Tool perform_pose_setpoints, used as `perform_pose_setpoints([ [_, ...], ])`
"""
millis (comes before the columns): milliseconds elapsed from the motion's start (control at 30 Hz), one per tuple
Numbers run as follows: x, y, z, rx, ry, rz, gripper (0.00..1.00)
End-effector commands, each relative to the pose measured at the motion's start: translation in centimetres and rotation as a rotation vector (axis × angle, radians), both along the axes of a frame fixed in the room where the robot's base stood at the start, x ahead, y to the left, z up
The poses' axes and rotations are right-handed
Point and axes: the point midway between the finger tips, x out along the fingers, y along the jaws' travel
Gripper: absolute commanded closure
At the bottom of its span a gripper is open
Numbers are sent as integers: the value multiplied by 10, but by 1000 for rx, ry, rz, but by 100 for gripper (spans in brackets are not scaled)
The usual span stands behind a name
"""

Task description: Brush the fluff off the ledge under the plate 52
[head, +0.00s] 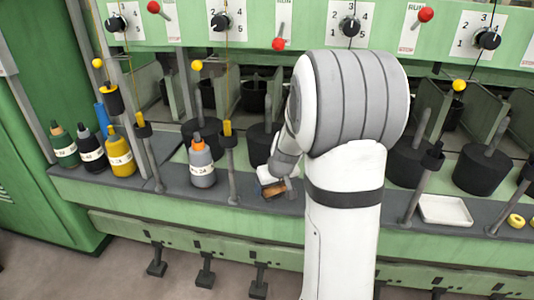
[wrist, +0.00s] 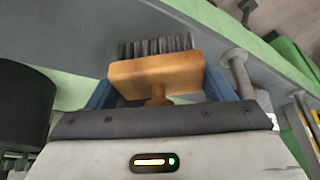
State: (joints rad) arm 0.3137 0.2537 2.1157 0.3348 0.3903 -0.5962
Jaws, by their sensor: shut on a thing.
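My gripper (wrist: 158,92) is shut on a brush (wrist: 155,72) with a wooden block and dark bristles. Its blue fingers sit on either side of the brush's handle. In the head view my gripper (head: 277,178) holds the brush (head: 273,190) low at the grey ledge (head: 180,203), right of the grey bottle. Whether the bristles touch the ledge I cannot tell. In the wrist view the grey ledge (wrist: 212,42) runs behind the brush. I see no fluff and can read no plate 52; my arm covers part of the ledge and machine.
A grey bottle with an orange cap (head: 201,165) stands close left of the brush. More bottles (head: 120,155) stand farther left. Upright posts (head: 230,165) rise along the ledge. A white tray (head: 445,211) and yellow rings (head: 515,221) lie on the right. Black spindles (head: 482,168) stand behind.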

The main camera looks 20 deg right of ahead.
Motion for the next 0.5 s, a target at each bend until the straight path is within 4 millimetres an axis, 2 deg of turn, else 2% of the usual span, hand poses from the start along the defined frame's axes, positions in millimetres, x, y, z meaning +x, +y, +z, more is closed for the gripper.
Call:
perform_pose_setpoints([
  [100,1,0,15,-1,-2,0,50],
  [500,1,0,47,0,-2,1,50],
])
